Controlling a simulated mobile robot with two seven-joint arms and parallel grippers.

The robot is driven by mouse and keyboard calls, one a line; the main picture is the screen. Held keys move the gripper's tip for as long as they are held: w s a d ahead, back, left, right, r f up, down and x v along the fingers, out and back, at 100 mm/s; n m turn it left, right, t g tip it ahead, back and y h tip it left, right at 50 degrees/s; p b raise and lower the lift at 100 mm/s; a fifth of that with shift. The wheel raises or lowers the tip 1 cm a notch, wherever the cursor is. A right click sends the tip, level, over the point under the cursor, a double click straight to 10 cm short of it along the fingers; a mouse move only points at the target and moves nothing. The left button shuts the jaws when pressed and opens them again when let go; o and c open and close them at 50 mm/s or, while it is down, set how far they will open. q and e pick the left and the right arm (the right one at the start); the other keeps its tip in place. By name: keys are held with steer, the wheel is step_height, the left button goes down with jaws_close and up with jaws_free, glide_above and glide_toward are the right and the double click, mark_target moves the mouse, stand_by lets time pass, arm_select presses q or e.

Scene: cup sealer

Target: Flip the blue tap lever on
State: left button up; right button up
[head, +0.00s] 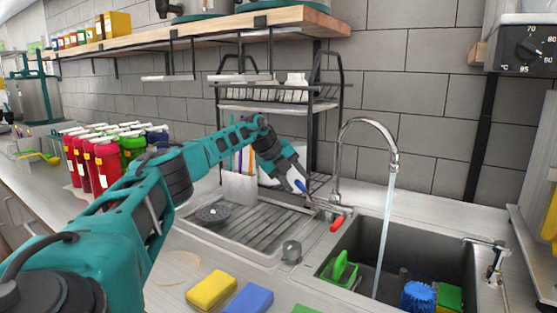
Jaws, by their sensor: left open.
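The curved metal tap (378,125) stands behind the sink, and a stream of water (384,235) runs from its spout into the basin. The small blue lever (301,186) is at the left of the tap's base, partly hidden by my gripper. A red lever (337,223) is at the front of the tap's base. My left gripper (298,184) is open at the blue lever, with its fingertips close around or beside it; I cannot tell whether they touch. My right gripper is not in view.
A black dish rack (318,85) stands behind my gripper. A ribbed drainboard (245,228) lies below it, with a small grey cup (291,251) at its front. The sink (335,258) holds brushes and sponges. Yellow (211,290) and blue (249,301) sponges lie on the counter.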

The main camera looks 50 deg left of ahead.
arm_select(q)
steer(key=v, duration=0.9)
steer(key=shift+s+r, duration=0.2)
steer(key=shift+r, duration=0.1)
steer(key=shift+a, duration=0.1)
